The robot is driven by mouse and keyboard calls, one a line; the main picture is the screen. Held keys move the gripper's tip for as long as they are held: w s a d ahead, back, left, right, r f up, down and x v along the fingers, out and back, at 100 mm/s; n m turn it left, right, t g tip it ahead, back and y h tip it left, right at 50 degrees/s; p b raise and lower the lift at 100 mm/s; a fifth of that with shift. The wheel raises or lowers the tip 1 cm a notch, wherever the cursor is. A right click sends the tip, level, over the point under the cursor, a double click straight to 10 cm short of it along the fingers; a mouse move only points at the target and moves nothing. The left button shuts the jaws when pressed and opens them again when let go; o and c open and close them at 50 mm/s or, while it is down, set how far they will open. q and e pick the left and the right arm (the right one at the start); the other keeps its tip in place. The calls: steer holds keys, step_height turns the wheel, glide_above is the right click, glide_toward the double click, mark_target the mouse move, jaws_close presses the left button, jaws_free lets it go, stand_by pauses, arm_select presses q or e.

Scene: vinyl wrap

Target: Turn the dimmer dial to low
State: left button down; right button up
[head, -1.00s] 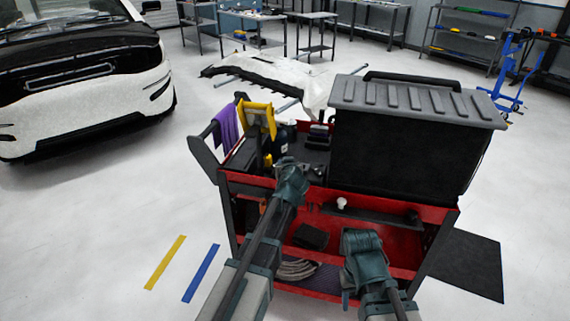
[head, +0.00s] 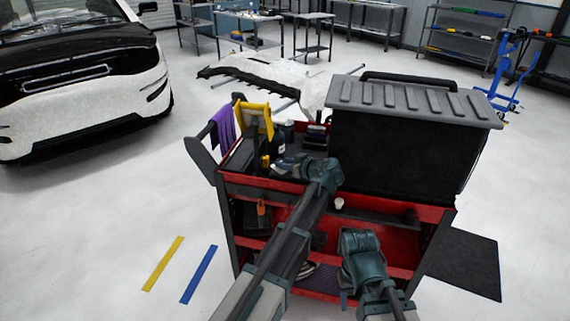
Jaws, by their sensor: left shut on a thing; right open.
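I cannot make out a dimmer dial in the head view. A yellow-framed item (head: 260,116), perhaps a work lamp, stands upright at the left of the red cart's top (head: 233,184). My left gripper (head: 275,172) points left over the cart top, close to the foot of this item. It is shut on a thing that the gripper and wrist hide. My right gripper (head: 347,293) is open and low at the cart's front, right of my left arm. Its fingers are hard to see.
A large black case (head: 400,145) with a grey ribbed lid fills the cart's right side. A small white piece (head: 339,203) lies at the cart's front edge. A purple cloth (head: 223,128) hangs at the left handle. Open floor lies left of the cart.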

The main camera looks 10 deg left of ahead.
arm_select(q)
steer(key=shift+s+f, duration=0.1)
stand_by(0.3)
steer(key=c, duration=0.9)
jaws_free()
arm_select(e)
steer(key=shift+d, duration=0.1)
